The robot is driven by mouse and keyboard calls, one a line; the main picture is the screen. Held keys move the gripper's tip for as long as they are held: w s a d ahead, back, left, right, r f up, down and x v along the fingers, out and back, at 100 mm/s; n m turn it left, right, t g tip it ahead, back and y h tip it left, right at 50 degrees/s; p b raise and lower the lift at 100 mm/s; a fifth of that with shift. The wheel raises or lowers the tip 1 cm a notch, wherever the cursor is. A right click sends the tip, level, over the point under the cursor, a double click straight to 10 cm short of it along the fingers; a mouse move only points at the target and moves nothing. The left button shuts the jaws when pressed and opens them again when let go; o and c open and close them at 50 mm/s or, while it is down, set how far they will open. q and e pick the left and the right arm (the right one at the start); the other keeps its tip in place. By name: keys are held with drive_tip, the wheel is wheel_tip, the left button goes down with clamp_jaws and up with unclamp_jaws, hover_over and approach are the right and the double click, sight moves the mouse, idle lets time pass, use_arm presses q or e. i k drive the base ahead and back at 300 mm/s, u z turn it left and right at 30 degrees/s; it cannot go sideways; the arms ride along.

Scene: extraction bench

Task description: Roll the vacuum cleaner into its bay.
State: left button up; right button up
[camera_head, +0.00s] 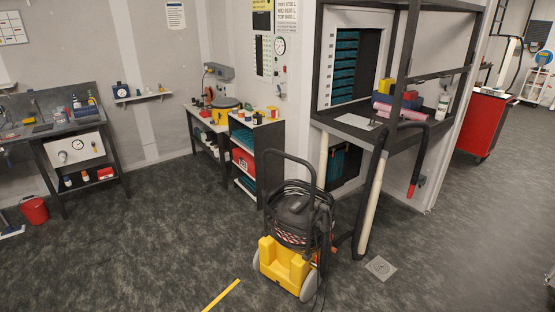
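The vacuum cleaner (285,262) stands upright on the dark floor, a little right of centre. It has a yellow base, a black body with coiled hose or cable, a tall black push handle (289,157) and grey wheels. It stands in front of the extraction bench (352,134), close to its front leg and hoses. A short yellow floor line (222,295) lies to its left at the bottom edge. I cannot tell from this view where the bay is. Neither of my grippers shows, and nothing of mine is seen touching the vacuum cleaner.
A pale pipe (371,205) and a dark hose with a red end (414,178) hang at the extraction bench. A floor drain (381,267) lies right of the vacuum cleaner. A red cabinet (483,125) stands farther right. A red bucket (34,211) stands far left. The left-centre floor is clear.

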sight(286, 252)
drive_tip(key=u, duration=0.75)
drive_tip(key=i, duration=1.25)
drive_tip(key=z, duration=0.05)
